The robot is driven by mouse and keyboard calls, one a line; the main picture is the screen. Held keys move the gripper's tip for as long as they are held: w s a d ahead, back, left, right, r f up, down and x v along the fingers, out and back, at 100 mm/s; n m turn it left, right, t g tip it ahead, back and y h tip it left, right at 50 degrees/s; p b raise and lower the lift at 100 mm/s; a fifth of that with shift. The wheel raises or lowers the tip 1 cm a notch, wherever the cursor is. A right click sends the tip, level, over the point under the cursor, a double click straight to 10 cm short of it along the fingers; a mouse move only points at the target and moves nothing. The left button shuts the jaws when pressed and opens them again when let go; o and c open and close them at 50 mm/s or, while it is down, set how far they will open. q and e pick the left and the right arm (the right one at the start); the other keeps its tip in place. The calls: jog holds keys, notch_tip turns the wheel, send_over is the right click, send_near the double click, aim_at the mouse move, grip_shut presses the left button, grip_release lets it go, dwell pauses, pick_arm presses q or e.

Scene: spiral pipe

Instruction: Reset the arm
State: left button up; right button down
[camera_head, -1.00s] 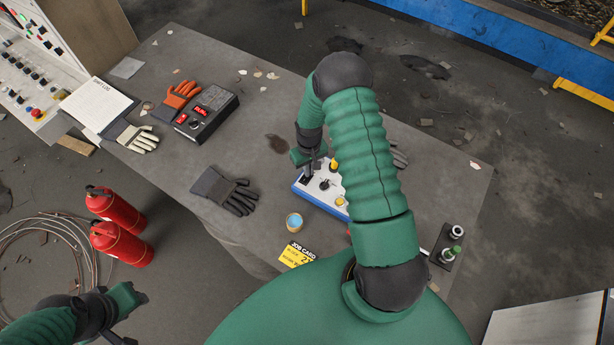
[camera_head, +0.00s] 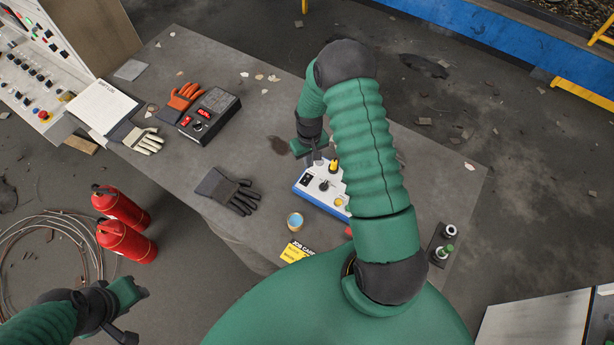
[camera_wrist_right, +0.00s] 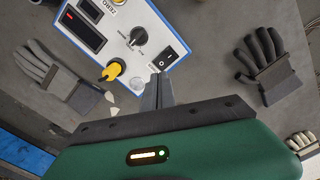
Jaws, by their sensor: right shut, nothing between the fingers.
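My right gripper (camera_head: 313,158) hangs at the far edge of a blue and white control box (camera_head: 310,190) on the grey table. In the right wrist view its two dark fingers (camera_wrist_right: 158,92) are together with nothing between them. They point at the box (camera_wrist_right: 148,28), close to its black rocker switch (camera_wrist_right: 166,57); contact cannot be made out. The box also carries a yellow knob (camera_wrist_right: 112,70), a black dial (camera_wrist_right: 138,36) and a dark display. My right arm hides part of the box in the head view. My left gripper (camera_head: 132,292) is at the lower left, off the table; its fingers are unclear.
Two fire extinguishers (camera_head: 125,241) stand on the floor left of the table.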

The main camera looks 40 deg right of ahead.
jog(key=shift+a, duration=0.1)
jog(key=s+a+r+n+t+b, duration=0.1)
jog(key=s+a+b, duration=0.4)
jog(key=a+b, duration=0.4)
jog(key=s+a+n+t+b, duration=0.1)
jog(key=s+a+b, duration=0.4)
jog(key=a+b, duration=0.5)
jog(key=shift+r+n+t+b, duration=0.3)
jog(key=shift+r+n, duration=0.1)
jog(key=shift+d, duration=0.35)
jog(key=shift+a, duration=0.2)
jog(key=shift+d, duration=0.1)
